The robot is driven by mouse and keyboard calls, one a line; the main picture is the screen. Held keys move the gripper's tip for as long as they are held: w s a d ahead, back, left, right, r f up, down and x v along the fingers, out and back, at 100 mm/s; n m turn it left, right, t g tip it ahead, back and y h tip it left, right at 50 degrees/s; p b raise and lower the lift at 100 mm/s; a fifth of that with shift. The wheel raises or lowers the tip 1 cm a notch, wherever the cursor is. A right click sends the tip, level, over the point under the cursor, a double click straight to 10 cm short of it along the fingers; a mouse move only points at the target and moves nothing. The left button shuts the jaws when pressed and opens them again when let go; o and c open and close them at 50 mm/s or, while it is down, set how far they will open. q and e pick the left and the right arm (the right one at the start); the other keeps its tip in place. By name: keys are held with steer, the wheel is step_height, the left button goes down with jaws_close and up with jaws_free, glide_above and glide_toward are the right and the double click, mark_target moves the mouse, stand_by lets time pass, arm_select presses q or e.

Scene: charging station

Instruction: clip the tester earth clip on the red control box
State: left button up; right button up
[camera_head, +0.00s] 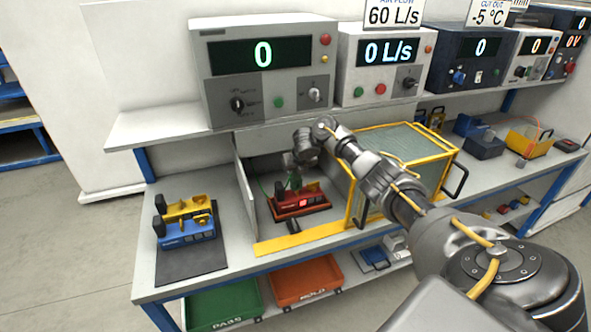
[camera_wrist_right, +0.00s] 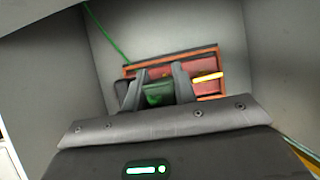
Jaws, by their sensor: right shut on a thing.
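The red control box (camera_head: 302,203) sits in the open grey test bay, with a lit red spot on its front. It fills the middle of the right wrist view (camera_wrist_right: 208,86). My right gripper (camera_head: 293,171) reaches in from the right above the box and points down. In the wrist view its fingers (camera_wrist_right: 159,84) are shut on the green tester earth clip (camera_wrist_right: 158,95). The clip also shows in the head view (camera_head: 296,181), at the back left of the box. A green lead (camera_wrist_right: 108,38) runs to the bay's back wall. I cannot tell whether the clip touches the box. My left gripper is out of view.
A yellow-framed cage cover (camera_head: 400,150) stands close to the right of the bay. A yellow sill (camera_head: 300,239) edges its front. A blue box (camera_head: 187,232) and a yellow one (camera_head: 187,208) stand on a dark mat to the left. A tester (camera_head: 265,85) sits above.

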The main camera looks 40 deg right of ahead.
steer(key=shift+f+b, duration=0.7)
steer(key=shift+f, duration=0.55)
steer(key=o, duration=1.1)
steer(key=p+v, duration=0.2)
steer(key=v, duration=0.9)
steer(key=shift+s, duration=0.1)
steer(key=shift+f, duration=0.15)
